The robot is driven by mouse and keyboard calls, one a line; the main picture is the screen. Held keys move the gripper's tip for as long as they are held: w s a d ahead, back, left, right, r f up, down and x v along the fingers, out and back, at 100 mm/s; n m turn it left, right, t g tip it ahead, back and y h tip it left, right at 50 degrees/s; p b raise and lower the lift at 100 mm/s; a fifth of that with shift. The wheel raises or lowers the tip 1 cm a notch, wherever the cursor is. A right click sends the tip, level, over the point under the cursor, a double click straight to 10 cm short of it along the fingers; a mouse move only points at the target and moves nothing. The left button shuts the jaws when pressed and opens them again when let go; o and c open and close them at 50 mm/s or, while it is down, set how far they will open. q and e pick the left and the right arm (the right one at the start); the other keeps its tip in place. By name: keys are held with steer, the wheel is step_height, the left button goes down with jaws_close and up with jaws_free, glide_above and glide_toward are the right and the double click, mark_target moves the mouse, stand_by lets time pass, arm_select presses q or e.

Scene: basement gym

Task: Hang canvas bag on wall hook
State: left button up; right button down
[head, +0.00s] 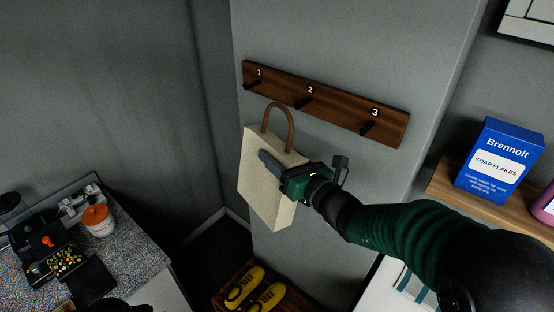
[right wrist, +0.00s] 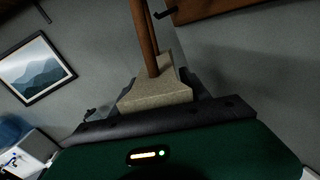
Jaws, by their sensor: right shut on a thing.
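The cream canvas bag (head: 262,190) with a brown looped handle (head: 279,122) is in front of the wall, tilted a little. My right gripper (head: 276,163) is shut on the bag's upper body, below the handle. The bag's top and handle also show in the right wrist view (right wrist: 157,92). A brown wooden rack (head: 335,112) on the wall has dark hooks numbered 1, 2 and 3. The handle's top is just below the rack, between hook 1 (head: 252,84) and hook 2 (head: 304,102). Whether the handle touches a hook is unclear. My left gripper is out of view.
A wooden shelf (head: 445,184) at right holds a blue soap flakes box (head: 500,158). Yellow shoes (head: 257,289) sit on a low wooden stand below the bag.

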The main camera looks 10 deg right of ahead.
steer(key=shift+w+d+p, duration=0.55)
steer(key=shift+w+d, duration=0.15)
steer(key=shift+d, duration=0.35)
steer(key=w+d+f, duration=0.1)
steer(key=w+d, duration=0.2)
steer(key=d, duration=0.1)
steer(key=shift+w+d+f, duration=0.25)
steer(key=shift+w+d, duration=0.05)
steer(key=shift+c, duration=2.2)
jaws_free()
steer(key=shift+f, duration=0.1)
